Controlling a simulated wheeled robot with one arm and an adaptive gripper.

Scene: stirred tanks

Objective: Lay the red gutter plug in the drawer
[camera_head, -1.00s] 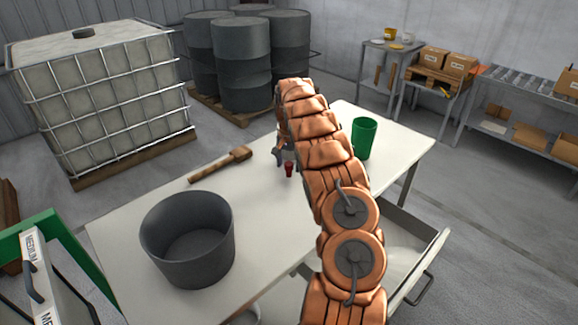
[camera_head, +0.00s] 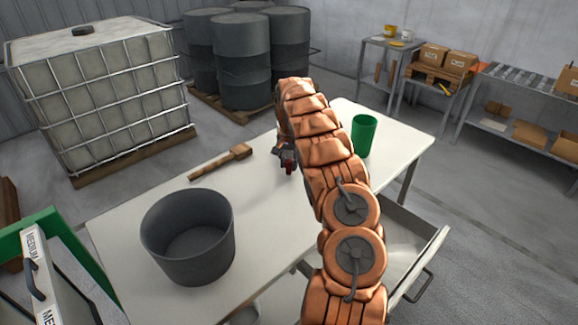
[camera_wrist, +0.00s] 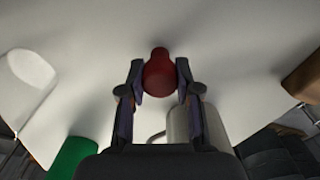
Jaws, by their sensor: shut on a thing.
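The red gutter plug (camera_wrist: 159,72) is between the two fingers of my gripper (camera_wrist: 160,80) in the wrist view, and the fingers are shut on it. In the head view the plug (camera_head: 287,166) shows as a small red piece at my gripper (camera_head: 285,158), over the white table (camera_head: 255,205). I cannot tell how far it is above the tabletop. The drawer (camera_head: 405,250) is pulled out at the table's right side, partly hidden behind my arm. The part of its inside that I see looks empty.
A grey tub (camera_head: 188,235) stands at the table's front left. A wooden mallet (camera_head: 220,162) lies left of my gripper. A green cup (camera_head: 363,135) stands to the right, behind my arm. Grey drums (camera_head: 243,60) and a caged tank (camera_head: 100,95) stand beyond the table.

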